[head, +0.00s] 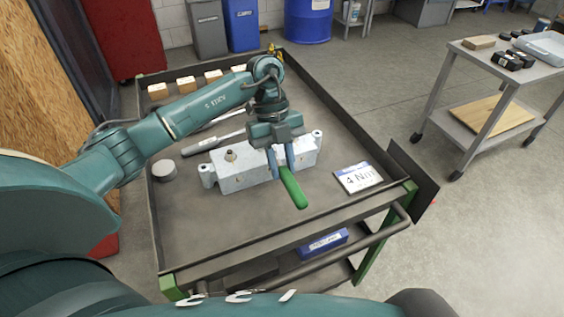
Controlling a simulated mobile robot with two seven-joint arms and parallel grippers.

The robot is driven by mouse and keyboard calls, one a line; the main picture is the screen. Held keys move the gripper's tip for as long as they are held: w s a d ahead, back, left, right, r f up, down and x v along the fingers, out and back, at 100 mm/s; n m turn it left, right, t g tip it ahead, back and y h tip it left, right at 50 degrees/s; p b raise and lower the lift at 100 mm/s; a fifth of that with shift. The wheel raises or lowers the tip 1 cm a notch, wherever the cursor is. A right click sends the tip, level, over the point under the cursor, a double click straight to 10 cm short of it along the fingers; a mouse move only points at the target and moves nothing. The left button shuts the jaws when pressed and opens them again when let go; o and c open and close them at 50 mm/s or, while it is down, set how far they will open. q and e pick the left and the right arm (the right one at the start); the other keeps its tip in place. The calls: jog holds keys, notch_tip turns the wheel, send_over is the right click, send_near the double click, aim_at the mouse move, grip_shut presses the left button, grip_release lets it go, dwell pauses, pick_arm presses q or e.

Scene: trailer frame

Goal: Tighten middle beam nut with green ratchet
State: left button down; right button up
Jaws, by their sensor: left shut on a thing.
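The grey metal beam (240,180) lies on the tray top of the cart, with a nut on a stud (230,155) showing near its left part. My left gripper (283,168) points down at the front right side of the beam. It is shut on the green ratchet (293,188), whose green handle sticks out toward the front right. The ratchet's head is hidden behind the fingers, so I cannot tell whether it sits on a nut. The middle of the beam is partly covered by my gripper. My right gripper is not in view.
The cart top (210,235) has raised edges and is clear at the front left. A dark-handled tool (200,146) lies behind the beam, a round grey disc (164,170) at left, a white label card (358,178) at right. Several wooden blocks (186,84) line the back.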

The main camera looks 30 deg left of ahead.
pick_arm(q)
jog(key=shift+s+a+m+g+y, duration=0.3)
jog(key=shift+s+a+m, duration=0.35)
jog(key=shift+m, duration=0.25)
jog(key=shift+s+a+m+y, duration=0.3)
jog(key=shift+s+a+m, duration=0.25)
jog(key=shift+a+m, duration=0.25)
